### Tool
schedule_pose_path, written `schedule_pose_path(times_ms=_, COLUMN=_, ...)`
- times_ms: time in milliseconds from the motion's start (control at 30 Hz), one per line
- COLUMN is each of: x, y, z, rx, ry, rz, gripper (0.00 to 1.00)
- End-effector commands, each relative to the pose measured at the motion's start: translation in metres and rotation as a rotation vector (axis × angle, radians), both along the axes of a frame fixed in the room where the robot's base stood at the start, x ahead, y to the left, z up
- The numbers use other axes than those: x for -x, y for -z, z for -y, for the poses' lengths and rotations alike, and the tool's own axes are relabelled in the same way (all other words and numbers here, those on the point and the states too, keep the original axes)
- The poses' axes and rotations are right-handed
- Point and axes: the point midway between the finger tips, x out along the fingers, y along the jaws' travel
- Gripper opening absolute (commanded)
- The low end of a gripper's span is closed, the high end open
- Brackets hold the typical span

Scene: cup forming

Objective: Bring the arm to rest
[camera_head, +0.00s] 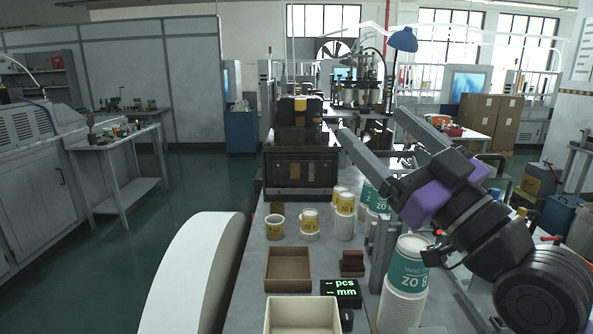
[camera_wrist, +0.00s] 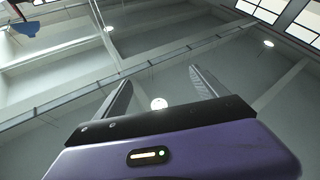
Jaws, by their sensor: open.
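My gripper (camera_head: 383,140) is raised above the right side of the table, with its two long fingers spread wide and nothing between them. In the wrist view my gripper (camera_wrist: 160,100) shows both fingers apart, pointing up toward the ceiling. My arm comes in from the lower right of the head view, with a purple section behind the fingers. A tall stack of cups with a teal label (camera_head: 410,265) stands on the table below my arm.
On the table (camera_head: 255,290) are a brown tray (camera_head: 288,287), a cream tray (camera_head: 270,328), a small display (camera_head: 341,292) and several yellow-labelled cups (camera_head: 275,226). A dark machine (camera_head: 300,170) stands at the back. The air around the fingers looks clear.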

Motion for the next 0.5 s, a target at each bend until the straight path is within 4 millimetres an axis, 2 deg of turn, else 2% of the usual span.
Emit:
schedule_pose_path(times_ms=267, x=0.025, y=0.068, z=0.05, rx=-0.3, ry=0.14, rz=-0.023, gripper=0.82)
schedule_pose_path(times_ms=500, x=0.066, y=0.141, z=0.081, rx=-0.447, ry=0.279, rz=-0.065, gripper=0.82)
